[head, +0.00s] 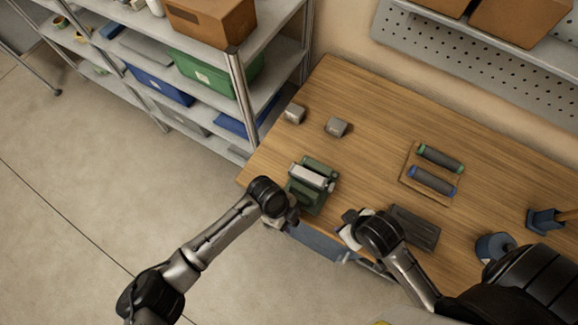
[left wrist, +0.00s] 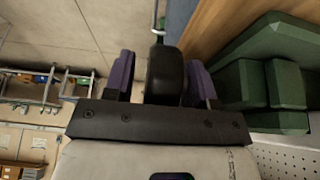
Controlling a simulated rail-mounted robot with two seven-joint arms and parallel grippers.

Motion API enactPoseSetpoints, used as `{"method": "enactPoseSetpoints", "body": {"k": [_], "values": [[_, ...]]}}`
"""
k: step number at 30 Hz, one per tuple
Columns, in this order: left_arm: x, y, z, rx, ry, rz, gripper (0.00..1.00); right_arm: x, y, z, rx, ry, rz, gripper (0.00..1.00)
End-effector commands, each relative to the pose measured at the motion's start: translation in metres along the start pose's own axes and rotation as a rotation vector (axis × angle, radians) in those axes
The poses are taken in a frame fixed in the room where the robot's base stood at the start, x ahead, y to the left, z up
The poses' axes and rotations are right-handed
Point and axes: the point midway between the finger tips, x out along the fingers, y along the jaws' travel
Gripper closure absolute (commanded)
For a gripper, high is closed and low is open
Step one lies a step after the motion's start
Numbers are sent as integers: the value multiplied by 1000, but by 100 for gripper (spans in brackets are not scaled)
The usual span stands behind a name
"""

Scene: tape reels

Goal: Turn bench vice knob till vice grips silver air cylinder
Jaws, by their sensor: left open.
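The green bench vice (head: 306,199) stands at the table's front left edge. The silver air cylinder (head: 308,177) lies across the top between its jaws; whether they press on it I cannot tell. My left gripper (head: 289,217) is at the vice's front side. In the left wrist view its two purple fingers stand apart, with a black knob (left wrist: 165,76) between them; contact is not clear. Green vice body parts (left wrist: 245,85) show at right there. In the head view the knob is hidden by my left wrist. My right gripper (head: 350,228) is near the table's front edge, its fingers too small to read.
Two small grey blocks (head: 337,127) (head: 295,113) lie behind the vice. A wooden tray (head: 408,177) with green-ended and blue-ended rollers is to the right. A dark grey plate (head: 414,228) lies beside my right gripper. A shelf rack (head: 240,90) stands left of the table.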

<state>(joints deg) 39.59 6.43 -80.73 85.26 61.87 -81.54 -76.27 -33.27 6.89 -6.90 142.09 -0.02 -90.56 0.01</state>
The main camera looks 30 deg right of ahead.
Motion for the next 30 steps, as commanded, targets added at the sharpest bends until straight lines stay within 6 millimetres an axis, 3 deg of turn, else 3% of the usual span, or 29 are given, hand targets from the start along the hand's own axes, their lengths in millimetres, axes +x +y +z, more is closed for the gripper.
{"method": "enactPoseSetpoints", "body": {"k": [9,24,30], "values": [[1,0,0,0,0,0,50,0,0,0,0,0,0,49],[1,0,0,0,0,0,98,0,0,0,0,0,0,49],[0,0,-1,1,-19,0,98,-3,0,-1,0,0,0,49]]}}
